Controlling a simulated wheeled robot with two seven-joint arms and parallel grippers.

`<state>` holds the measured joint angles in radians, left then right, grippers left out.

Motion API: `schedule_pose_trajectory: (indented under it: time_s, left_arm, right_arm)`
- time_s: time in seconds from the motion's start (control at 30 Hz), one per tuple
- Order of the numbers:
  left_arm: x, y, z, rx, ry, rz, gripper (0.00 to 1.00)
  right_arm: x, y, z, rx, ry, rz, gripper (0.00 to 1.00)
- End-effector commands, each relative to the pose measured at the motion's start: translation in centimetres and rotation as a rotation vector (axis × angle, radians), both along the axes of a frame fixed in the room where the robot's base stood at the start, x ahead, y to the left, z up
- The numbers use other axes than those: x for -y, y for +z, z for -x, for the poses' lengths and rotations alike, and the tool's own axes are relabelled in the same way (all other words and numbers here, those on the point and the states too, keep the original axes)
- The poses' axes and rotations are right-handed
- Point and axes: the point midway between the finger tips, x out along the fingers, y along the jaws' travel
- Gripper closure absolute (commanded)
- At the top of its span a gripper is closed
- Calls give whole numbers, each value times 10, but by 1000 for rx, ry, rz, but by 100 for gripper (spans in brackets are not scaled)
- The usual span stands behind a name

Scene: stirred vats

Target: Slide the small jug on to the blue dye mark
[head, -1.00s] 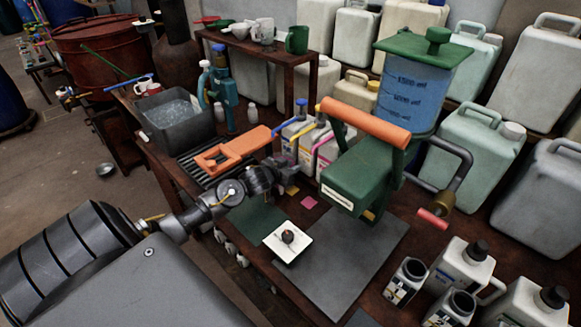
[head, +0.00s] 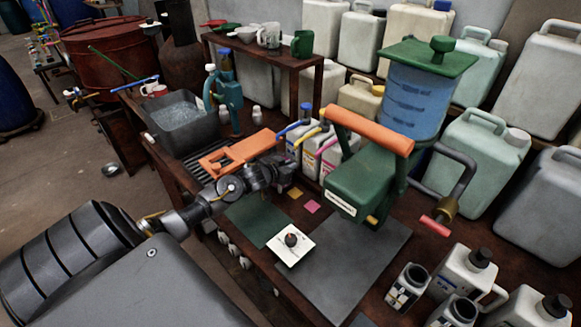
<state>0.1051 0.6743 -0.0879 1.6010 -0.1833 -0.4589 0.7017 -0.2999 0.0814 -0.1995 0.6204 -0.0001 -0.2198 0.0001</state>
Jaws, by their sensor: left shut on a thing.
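My left gripper (head: 285,174) is low over the workbench, beside the coloured dye marks. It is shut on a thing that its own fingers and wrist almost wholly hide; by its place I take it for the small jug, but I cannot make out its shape. A yellow mark (head: 295,193) and a pink mark (head: 312,206) lie on the bench just right of the gripper. I see no blue mark; the gripper may cover it. My right gripper is not in view.
A green dispenser (head: 362,183) with an orange bar stands right of the gripper. Small white bottles (head: 318,160) stand behind it. An orange board (head: 235,152) lies behind the wrist. A white tile (head: 282,254) with a dark round thing lies in front, near a bare grey mat (head: 345,270).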

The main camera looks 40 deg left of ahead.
Motion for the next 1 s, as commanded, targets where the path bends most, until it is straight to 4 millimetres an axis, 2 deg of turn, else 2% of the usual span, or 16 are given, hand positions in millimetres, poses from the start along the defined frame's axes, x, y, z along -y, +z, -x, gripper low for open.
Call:
schedule_pose_trajectory:
  time_s: [0.2,0.23,0.4,0.77,0.87,1.0]
  left_arm:
    - [0,-2,0,-4,0,-1,100]
    - [0,-2,0,-4,0,-1,85]
    - [0,-2,0,-3,0,0,62]
    - [0,0,5,-3,0,-1,62]
    - [1,5,16,-3,-1,-3,62]
    - [3,14,41,-4,-2,-2,62]
  right_arm:
    - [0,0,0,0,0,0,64]
    - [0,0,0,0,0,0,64]
    - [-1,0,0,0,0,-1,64]
    - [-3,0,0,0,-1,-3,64]
    - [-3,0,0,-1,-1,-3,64]
    - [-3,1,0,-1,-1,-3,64]
